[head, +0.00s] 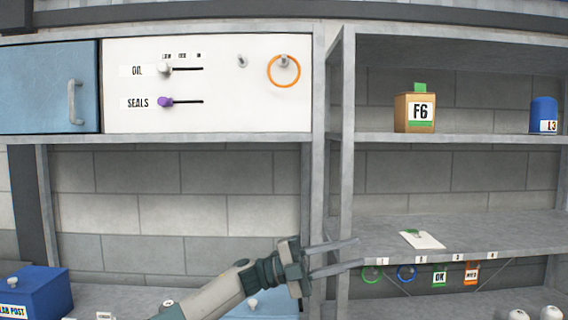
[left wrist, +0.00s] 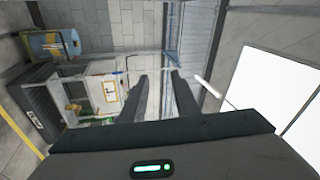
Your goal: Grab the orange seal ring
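The orange seal ring (head: 284,71) hangs on a peg at the right end of the white panel (head: 225,105), at the upper middle of the head view. My left gripper (head: 358,252) is well below and to the right of the ring, in front of the shelf post. Its two fingers are apart with nothing between them. In the left wrist view the fingers (left wrist: 160,78) also stand apart and empty, and the ring does not show. My right gripper is not in view.
An empty peg (head: 242,61) is left of the ring. The panel has OIL (head: 165,68) and SEALS (head: 165,102) sliders. The right shelves hold an F6 box (head: 414,112) and a blue container (head: 544,115).

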